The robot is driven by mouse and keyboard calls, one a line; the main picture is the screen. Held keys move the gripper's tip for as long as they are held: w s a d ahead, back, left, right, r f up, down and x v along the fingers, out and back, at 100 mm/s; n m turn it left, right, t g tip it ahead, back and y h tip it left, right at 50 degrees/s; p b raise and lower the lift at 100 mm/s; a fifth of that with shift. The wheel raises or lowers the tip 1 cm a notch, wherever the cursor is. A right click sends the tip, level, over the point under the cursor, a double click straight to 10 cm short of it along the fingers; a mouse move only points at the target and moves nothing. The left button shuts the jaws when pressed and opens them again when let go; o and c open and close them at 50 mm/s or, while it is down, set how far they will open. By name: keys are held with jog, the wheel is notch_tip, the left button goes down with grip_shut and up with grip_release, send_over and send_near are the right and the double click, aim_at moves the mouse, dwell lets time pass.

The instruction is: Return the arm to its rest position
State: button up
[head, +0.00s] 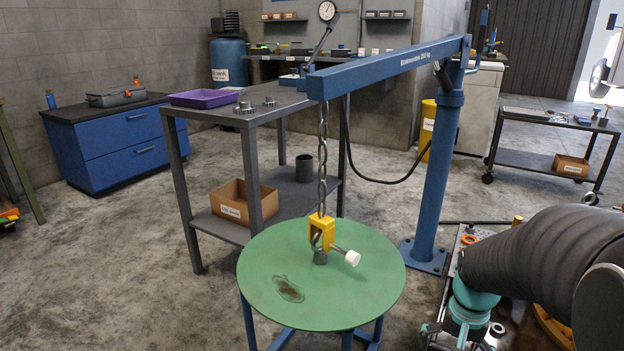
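My arm (545,262) shows at the right edge and lower right, with a dark ribbed sleeve and a teal joint (470,303) at its lower left end. It reaches in from the right edge, beside the green round table. Nothing visible hangs from the part of the arm in view.
A green round table (370,290) stands in front, with a dark stain. Above it, a yellow hook block (322,233) hangs on a chain from a blue crane (390,68). A grey workbench (215,117) stands behind. Bare floor (110,270) lies to the left.

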jog(key=s+a+r+n+t+p, duration=0.2)
jog(key=s+a+r, duration=0.3)
jog(key=r, duration=0.5)
jog(key=s+a+r+n+t+p, duration=0.3)
jog(key=s+a+r+p, duration=0.1)
jog(key=r, duration=0.6)
jog(key=s+a, duration=0.1)
jog(key=a, duration=0.1)
jog(key=shift+a+n+t, duration=0.3)
jog(key=shift+n, duration=0.1)
